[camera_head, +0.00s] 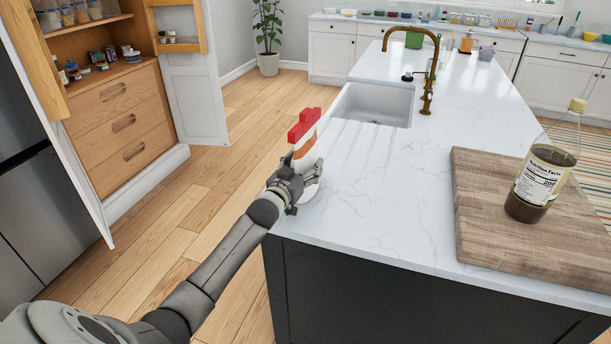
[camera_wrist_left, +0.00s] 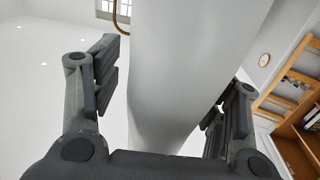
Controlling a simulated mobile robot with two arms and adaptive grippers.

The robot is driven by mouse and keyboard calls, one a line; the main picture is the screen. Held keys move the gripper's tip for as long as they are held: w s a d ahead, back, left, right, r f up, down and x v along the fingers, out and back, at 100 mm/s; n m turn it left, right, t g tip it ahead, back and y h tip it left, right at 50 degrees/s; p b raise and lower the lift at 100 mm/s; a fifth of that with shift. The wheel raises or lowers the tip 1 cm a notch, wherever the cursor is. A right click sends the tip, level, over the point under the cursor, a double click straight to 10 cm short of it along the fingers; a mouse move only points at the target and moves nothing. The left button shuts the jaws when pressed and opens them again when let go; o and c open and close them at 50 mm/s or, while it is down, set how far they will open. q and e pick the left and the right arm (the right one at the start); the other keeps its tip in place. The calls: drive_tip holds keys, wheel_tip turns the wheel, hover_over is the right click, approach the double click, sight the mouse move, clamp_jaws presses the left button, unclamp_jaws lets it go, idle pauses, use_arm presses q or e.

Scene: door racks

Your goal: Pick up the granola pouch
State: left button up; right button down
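A white item with a red, stepped top and an orange band (camera_head: 304,145) is upright at the near left corner of the island counter. I cannot tell whether it is the granola pouch, as no lettering can be read. My left gripper (camera_head: 292,184) is at its lower part. In the left wrist view, its smooth white side (camera_wrist_left: 190,70) fills most of the space between the fingers of the left gripper (camera_wrist_left: 165,95). Whether both fingers press on it is unclear. My right gripper is not in view.
A wooden board (camera_head: 480,205) carries a bottle with a nutrition label (camera_head: 543,178). A white sink (camera_head: 372,104) and a brass faucet (camera_head: 431,70) lie further along the island. An open cabinet with drawers (camera_head: 122,122) stands at left. Floor between is clear.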

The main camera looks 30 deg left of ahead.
use_arm(q)
clamp_jaws()
idle(0.4)
drive_tip(key=shift+r, duration=0.1)
